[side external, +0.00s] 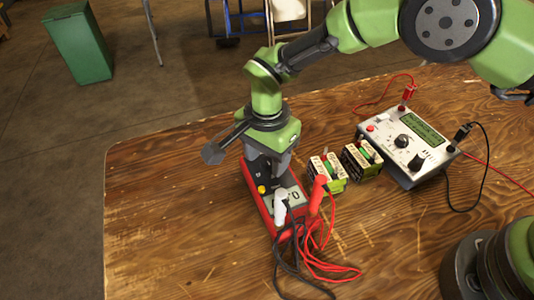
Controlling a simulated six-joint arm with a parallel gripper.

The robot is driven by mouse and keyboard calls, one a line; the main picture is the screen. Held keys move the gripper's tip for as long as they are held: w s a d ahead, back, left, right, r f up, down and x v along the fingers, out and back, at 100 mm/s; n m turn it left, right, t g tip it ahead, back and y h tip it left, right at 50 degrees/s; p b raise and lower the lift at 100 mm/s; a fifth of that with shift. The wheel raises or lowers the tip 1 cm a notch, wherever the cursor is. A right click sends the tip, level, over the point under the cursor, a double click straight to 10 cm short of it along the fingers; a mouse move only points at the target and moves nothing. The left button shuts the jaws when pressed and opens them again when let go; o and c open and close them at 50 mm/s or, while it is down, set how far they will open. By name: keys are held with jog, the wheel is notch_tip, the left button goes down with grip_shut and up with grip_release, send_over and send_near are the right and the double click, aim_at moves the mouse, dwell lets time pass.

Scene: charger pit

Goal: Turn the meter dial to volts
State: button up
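The red multimeter (267,217) lies on the wooden table left of the middle, with a pale display and a yellow button near it. My gripper (266,170) points down over the meter's far end, at or just above its face. The dial is hidden behind the gripper, and I cannot tell whether the fingers touch it or how far they are apart.
Two battery packs (327,172) (361,160) stand right of the meter. A grey charger (408,145) with a green screen, knobs and clipped leads sits further right. The table's left side is clear. A green bin (78,45) stands on the floor behind.

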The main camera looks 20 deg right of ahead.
aim_at(268, 160)
notch_tip(268, 160, up, 10)
dwell(0.7)
dwell(0.4)
jog(key=s+d+r+n+t+y, duration=0.1)
jog(key=s+d+r+n+t, duration=0.15)
jog(key=d+r, duration=0.5)
jog(key=s+d+r+n+t+y, duration=0.1)
jog(key=s+d+r, duration=0.2)
jog(key=d+r, duration=0.45)
jog(key=s+d+r+n+t, duration=0.1)
jog(key=s+d+n+t, duration=0.1)
jog(key=s, duration=0.5)
jog(key=s+d+r+n+t, duration=0.1)
jog(key=s+d+n, duration=0.1)
jog(key=s+d, duration=0.2)
jog(key=s, duration=0.3)
jog(key=shift+s+r+t, duration=0.15)
jog(key=shift+s+t, duration=0.2)
